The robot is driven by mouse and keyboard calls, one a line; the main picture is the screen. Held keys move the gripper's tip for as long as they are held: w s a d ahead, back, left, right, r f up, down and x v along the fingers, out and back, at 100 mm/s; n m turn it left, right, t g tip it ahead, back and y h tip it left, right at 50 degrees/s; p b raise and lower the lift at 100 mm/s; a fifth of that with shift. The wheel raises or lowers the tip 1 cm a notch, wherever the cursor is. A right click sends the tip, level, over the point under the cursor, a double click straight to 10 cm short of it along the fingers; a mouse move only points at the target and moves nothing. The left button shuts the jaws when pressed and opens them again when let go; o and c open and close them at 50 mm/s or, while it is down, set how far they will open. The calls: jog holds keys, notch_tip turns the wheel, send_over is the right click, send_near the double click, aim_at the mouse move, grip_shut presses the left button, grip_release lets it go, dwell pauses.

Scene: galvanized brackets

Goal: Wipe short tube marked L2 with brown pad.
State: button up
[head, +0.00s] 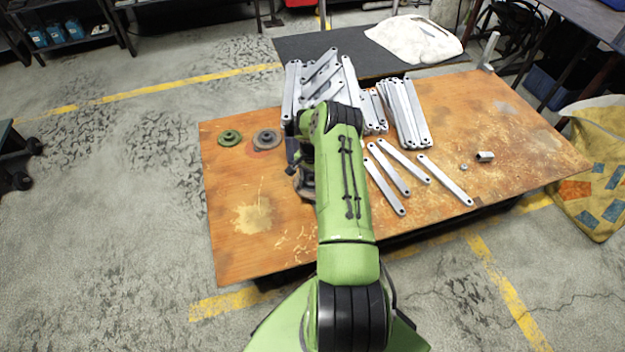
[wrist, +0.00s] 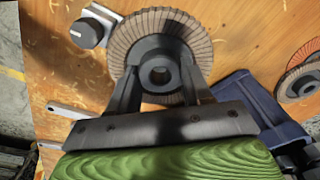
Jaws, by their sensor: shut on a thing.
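My gripper (wrist: 160,74) is shut on the brown pad (wrist: 126,37), a round disc with tan-brown flaps around a black hub. The fingers grip the hub from both sides. In the head view the pad's edge (head: 304,188) shows low beside my arm, over the left half of the table. Whether it touches the tabletop I cannot tell. A short grey metal tube (head: 485,156) lies on the table's right side, well apart from my gripper. No marking on it is readable.
Green (head: 230,138) and reddish-brown (head: 267,139) discs lie at the left. Flat brackets (head: 386,180) lie right of my arm, and stacked brackets (head: 404,112) behind. The table's front left is clear.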

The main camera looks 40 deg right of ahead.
jog(key=shift+r+p, duration=0.95)
jog(key=shift+r, duration=1)
